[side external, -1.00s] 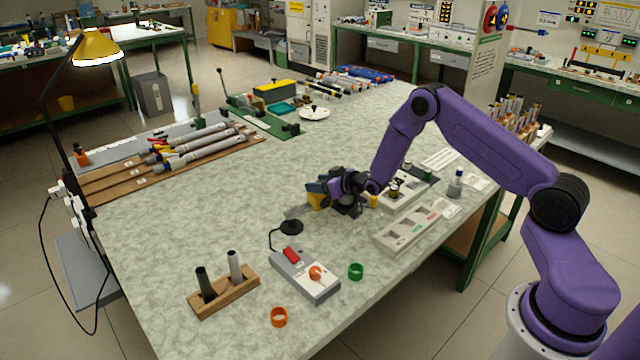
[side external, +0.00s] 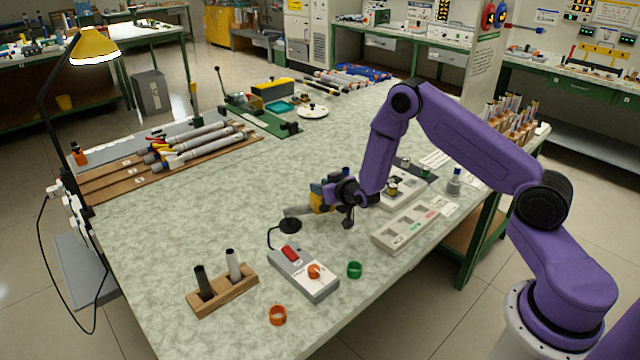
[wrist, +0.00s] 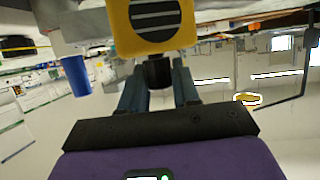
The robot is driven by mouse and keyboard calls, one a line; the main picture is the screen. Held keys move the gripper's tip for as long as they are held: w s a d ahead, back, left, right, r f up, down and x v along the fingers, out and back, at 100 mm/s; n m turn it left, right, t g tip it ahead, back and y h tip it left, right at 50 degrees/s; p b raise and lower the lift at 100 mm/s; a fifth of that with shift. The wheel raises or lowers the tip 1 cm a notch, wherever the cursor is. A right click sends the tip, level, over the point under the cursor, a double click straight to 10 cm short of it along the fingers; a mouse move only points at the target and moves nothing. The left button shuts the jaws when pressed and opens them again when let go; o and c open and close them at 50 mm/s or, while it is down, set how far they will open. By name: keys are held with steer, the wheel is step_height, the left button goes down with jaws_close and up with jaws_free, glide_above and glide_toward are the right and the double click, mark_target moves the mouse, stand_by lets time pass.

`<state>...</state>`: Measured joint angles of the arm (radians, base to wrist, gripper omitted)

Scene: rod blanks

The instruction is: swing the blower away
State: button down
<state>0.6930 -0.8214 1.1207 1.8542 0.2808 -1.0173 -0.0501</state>
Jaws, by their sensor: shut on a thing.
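The blower (side external: 322,198) is yellow and blue with a grey nozzle pointing left, close to a black disc (side external: 290,226) on the bench. My gripper (side external: 340,192) is at its right side. In the wrist view the yellow vented body of the blower (wrist: 155,28) fills the top middle. The fingers of my gripper (wrist: 158,78) are closed around a short black neck below that body. A blue cylinder (wrist: 75,75) shows at the left there. My gripper partly hides the blower's mount in the side view.
A wooden block (side external: 222,292) holds two rods. A compartment tray (side external: 408,228) lies right of the blower.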

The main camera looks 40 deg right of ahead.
steer(key=s+a+m+g+h, duration=0.4)
steer(key=s+a+m+h, duration=0.1)
steer(key=m+h, duration=0.3)
steer(key=shift+a+m+g+h, duration=0.25)
steer(key=shift+m+g+h, duration=0.15)
steer(key=shift+h, duration=0.1)
steer(key=c, duration=0.9)
jaws_free()
steer(key=v, duration=1.7)
steer(key=shift+a+r, duration=0.15)
steer(key=shift+r, duration=0.05)
